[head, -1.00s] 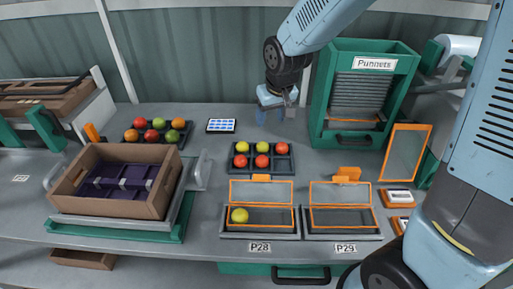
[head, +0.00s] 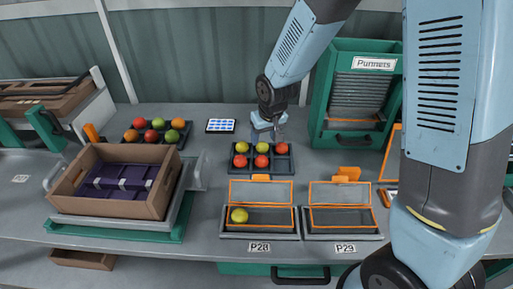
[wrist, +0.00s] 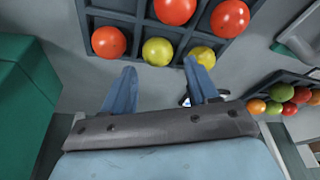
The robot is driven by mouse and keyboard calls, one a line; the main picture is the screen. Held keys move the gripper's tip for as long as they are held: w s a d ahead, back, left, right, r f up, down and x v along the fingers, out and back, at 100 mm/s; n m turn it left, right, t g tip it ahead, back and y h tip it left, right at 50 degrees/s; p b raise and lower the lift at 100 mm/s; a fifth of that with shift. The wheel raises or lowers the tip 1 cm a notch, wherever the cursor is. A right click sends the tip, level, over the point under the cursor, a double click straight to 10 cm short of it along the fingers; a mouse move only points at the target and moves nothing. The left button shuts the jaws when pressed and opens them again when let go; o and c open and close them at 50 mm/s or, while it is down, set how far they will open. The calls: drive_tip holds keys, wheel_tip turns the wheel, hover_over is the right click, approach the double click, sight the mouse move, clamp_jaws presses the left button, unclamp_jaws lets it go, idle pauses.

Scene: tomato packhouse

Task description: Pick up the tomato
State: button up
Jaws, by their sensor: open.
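A dark tray (head: 283,172) holds several tomatoes. Its back row has two yellow tomatoes (head: 242,148) and one red tomato (head: 281,149) at the right. Its front row has two red tomatoes (head: 262,161) and an empty cell at the right. My gripper (head: 268,134) is open and empty, just behind and above the back row. In the wrist view, the fingers (wrist: 161,80) are apart and point toward that row: the red tomato (wrist: 109,42), the middle yellow tomato (wrist: 158,51) and the other yellow tomato (wrist: 203,56). No finger clearly touches a tomato.
A second tray (head: 152,134) of mixed tomatoes stands left. A yellow tomato (head: 239,215) lies in the P28 punnet (head: 262,233); the P29 punnet (head: 343,232) is empty. A brown crate (head: 110,205) stands at left, a green Punnets dispenser (head: 372,48) at right.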

sight(263, 143)
drive_tip(key=shift+x, duration=2.35)
drive_tip(key=shift+w+d, duration=0.1)
drive_tip(key=shift+c, duration=0.3)
drive_tip(key=c, duration=0.5)
